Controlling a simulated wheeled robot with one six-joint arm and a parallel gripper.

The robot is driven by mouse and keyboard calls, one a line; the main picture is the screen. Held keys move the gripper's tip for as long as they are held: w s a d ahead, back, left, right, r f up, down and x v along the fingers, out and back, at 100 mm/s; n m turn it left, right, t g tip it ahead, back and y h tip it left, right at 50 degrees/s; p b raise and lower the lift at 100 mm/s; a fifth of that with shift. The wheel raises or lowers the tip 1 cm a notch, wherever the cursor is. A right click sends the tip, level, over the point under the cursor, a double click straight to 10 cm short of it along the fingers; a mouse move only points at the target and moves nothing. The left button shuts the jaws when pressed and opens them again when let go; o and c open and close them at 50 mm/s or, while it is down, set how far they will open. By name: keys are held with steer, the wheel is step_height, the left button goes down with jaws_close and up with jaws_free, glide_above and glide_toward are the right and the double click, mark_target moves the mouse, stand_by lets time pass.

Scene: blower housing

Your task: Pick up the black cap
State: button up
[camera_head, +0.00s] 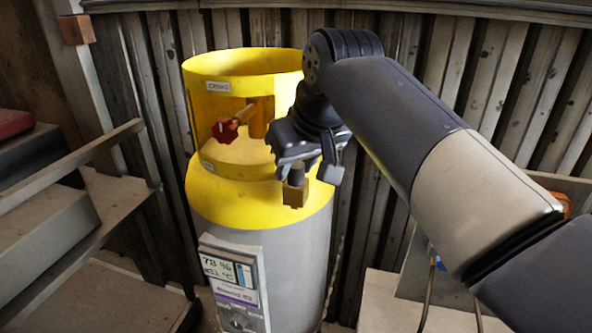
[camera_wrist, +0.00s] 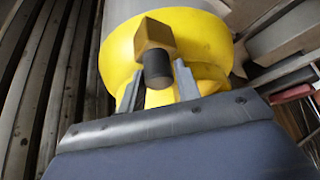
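The black cap (camera_wrist: 157,70) is a short dark cylinder on the end of a brass block (camera_wrist: 156,37) in the wrist view. In the head view the cap (camera_head: 297,174) shows just above the brass block (camera_head: 295,194), in front of the cylinder's yellow shoulder. My gripper (camera_head: 306,176) is open, with one finger on each side of the cap. In the wrist view the gripper (camera_wrist: 159,66) has narrow gaps between its fingers and the cap. What holds the brass block is hidden.
A grey gas cylinder (camera_head: 280,255) with a yellow collar (camera_head: 205,95) stands behind my gripper. A red valve knob (camera_head: 225,131) sits inside the collar opening. A display panel (camera_head: 232,285) is on its front. Metal shelving (camera_head: 45,255) stands left; a corrugated wall (camera_head: 520,95) is behind.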

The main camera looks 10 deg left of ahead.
steer(key=c, duration=0.5)
steer(key=shift+r, duration=0.1)
steer(key=shift+c, duration=0.2)
steer(key=shift+r+p, duration=0.5)
steer(key=shift+r, duration=4.45)
